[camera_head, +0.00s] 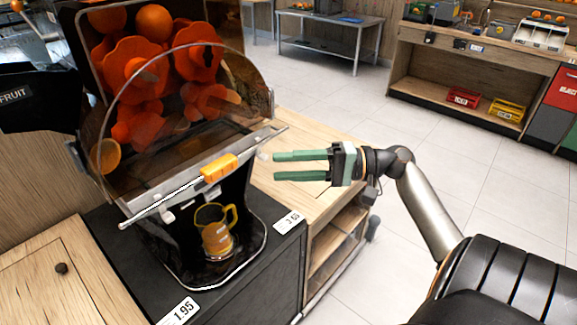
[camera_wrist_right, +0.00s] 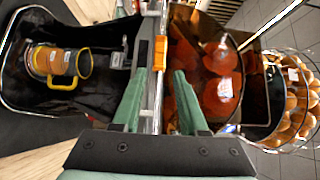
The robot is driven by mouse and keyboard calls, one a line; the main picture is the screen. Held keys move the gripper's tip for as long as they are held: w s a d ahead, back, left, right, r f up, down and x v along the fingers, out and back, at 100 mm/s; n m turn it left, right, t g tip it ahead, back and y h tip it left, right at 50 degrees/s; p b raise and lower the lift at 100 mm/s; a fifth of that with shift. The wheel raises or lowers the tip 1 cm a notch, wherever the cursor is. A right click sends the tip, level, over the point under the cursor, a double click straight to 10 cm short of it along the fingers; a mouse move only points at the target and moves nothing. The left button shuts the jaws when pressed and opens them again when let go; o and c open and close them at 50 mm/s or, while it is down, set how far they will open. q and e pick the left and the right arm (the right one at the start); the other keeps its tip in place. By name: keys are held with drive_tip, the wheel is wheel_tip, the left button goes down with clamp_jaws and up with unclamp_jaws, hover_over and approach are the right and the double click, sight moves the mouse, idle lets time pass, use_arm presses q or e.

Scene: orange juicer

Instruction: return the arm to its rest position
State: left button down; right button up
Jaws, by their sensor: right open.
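My right gripper (camera_head: 274,165) is open and empty, with green fingers pointing left at the juicer's front. In the right wrist view its two fingers (camera_wrist_right: 156,95) stand apart with nothing between them. The arm comes in from the right. The orange juicer (camera_head: 258,100) stands on a black counter, with orange parts behind a clear curved cover. Its orange handle (camera_head: 218,168) is apart from the fingers; the handle also shows in the right wrist view (camera_wrist_right: 159,53). A yellow-handled cup (camera_head: 214,238) stands upright in the bay below. My left gripper is not in view.
A wooden counter (camera_head: 300,196) with open shelves lies below my right gripper. A metal table (camera_head: 330,18) and a shelf unit (camera_head: 440,97) with red and yellow crates stand farther back. The tiled floor between is clear. A basket of oranges (camera_wrist_right: 295,105) shows in the wrist view.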

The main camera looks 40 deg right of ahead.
idle(0.4)
drive_tip(key=s+a+f+n+g+h+p, duration=0.1)
drive_tip(key=a+f+h, duration=0.25)
drive_tip(key=f, duration=1.05)
drive_tip(key=s+a+f+g+h+p, duration=0.15)
drive_tip(key=f+h, duration=0.35)
drive_tip(key=f, duration=0.8)
drive_tip(key=s+a+f+n+h, duration=0.1)
drive_tip(key=s+a+f+n, duration=0.2)
drive_tip(key=a, duration=0.3)
drive_tip(key=s+a+f+n+h, duration=0.2)
drive_tip(key=s+a+f+n, duration=0.2)
drive_tip(key=s+a+n, duration=0.1)
drive_tip(key=shift+s+a+f+n, duration=0.15)
drive_tip(key=shift+s+a+n, duration=0.35)
drive_tip(key=shift+a, duration=0.55)
drive_tip(key=shift+d, duration=0.1)
